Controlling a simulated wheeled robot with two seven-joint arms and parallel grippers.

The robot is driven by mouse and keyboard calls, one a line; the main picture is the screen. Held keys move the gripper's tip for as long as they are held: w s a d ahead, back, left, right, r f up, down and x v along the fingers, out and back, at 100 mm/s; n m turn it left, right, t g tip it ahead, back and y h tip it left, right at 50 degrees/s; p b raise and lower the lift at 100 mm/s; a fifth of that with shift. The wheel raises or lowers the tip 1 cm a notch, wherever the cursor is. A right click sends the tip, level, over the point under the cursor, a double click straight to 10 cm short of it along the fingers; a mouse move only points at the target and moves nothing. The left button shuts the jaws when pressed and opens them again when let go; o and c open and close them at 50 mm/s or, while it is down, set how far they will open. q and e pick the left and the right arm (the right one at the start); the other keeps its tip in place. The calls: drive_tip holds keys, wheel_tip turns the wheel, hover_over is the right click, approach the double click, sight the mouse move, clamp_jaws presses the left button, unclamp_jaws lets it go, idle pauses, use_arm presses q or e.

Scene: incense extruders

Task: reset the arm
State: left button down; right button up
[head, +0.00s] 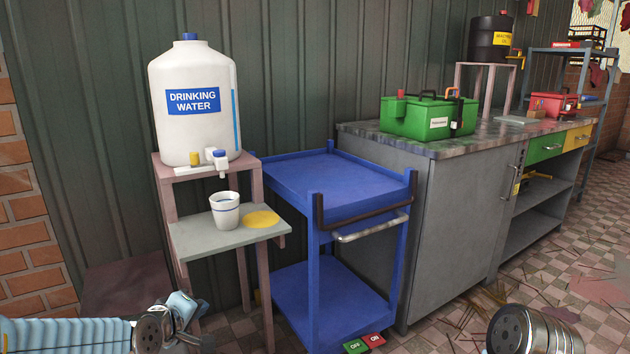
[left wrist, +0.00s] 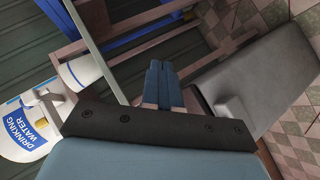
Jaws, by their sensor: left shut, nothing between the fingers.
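My left gripper (head: 188,305) is at the lower left of the head view, in front of and below the small stand with the water jug. In the left wrist view its two blue fingers (left wrist: 163,82) are together, with nothing between them. The fingers are apart from the cup (head: 224,210), which stands upright on the stand's grey shelf (head: 200,238). The cup also shows at the left of the left wrist view (left wrist: 78,72). My right gripper is not in view.
The white drinking water jug (head: 195,110) stands on the upper level of the stand.

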use_arm(q)
drive_tip(key=s+d+f+m+g, duration=0.2)
drive_tip(key=f, duration=0.6)
drive_tip(key=s+d+f+m+g, duration=0.1)
drive_tip(key=s+d+f+g, duration=0.1)
drive_tip(key=f, duration=0.5)
drive_tip(key=s+d+f+m+g+h, duration=0.1)
drive_tip(key=s+d+f+m+g, duration=0.2)
drive_tip(key=s+f, duration=0.7)
drive_tip(key=s+d+f+m+g+h, duration=0.1)
drive_tip(key=s+d+f+m+g, duration=0.2)
drive_tip(key=s+d+f, duration=0.3)
drive_tip(key=s+f+g, duration=0.1)
drive_tip(key=s+f, duration=0.3)
drive_tip(key=f, duration=0.1)
drive_tip(key=shift+s, duration=0.35)
